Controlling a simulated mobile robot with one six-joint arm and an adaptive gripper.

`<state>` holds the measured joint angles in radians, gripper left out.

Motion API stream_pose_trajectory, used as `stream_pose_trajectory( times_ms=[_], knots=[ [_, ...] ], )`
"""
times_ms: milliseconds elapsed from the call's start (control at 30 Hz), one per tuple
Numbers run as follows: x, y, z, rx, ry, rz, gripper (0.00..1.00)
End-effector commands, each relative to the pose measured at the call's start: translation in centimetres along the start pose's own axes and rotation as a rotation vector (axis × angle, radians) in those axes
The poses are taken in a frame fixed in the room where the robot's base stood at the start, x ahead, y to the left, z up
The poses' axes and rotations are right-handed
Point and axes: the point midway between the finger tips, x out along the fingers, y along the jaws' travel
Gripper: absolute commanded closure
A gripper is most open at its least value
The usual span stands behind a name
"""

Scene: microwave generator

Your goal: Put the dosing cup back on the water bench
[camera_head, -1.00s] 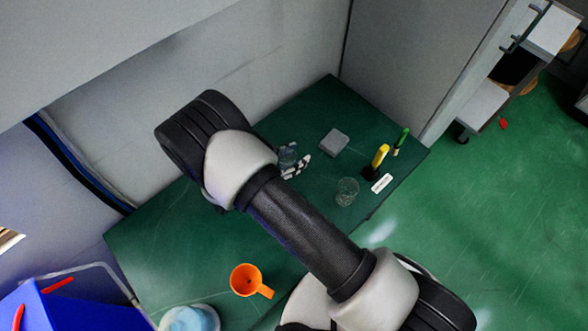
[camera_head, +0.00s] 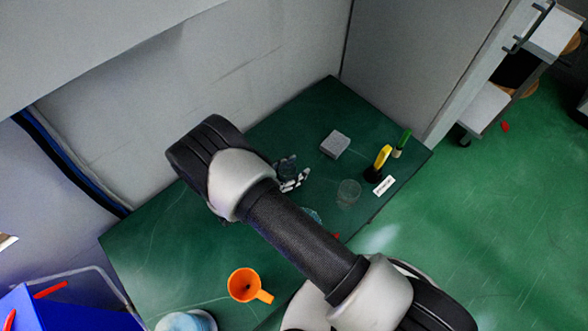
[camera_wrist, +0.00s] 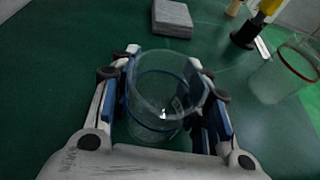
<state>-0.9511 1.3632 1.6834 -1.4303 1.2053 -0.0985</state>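A clear cup with a blue band, which I take as the dosing cup (camera_wrist: 160,98), stands upright between the fingers of my gripper (camera_wrist: 168,92) in the wrist view. The fingers lie close against both sides, and my gripper looks shut on it. In the head view my gripper (camera_head: 291,178) and the cup (camera_head: 287,166) show small beyond my dark forearm, over the green bench (camera_head: 190,262). I cannot tell whether the cup's base touches the bench.
A grey block (camera_head: 335,144) lies beyond the gripper. An orange cup (camera_head: 245,284) and blue bin (camera_head: 60,312) are nearer.

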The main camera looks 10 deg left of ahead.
Motion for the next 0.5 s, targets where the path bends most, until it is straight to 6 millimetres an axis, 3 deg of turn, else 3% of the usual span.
stream_pose_trajectory(
  times_ms=[267, 500],
  knots=[
    [-0.03, 0.0, 0.07, 0.0, 0.0, 0.0, 0.38],
    [-0.03, 0.0, 0.07, 0.0, 0.0, 0.0, 0.38]
  ],
)
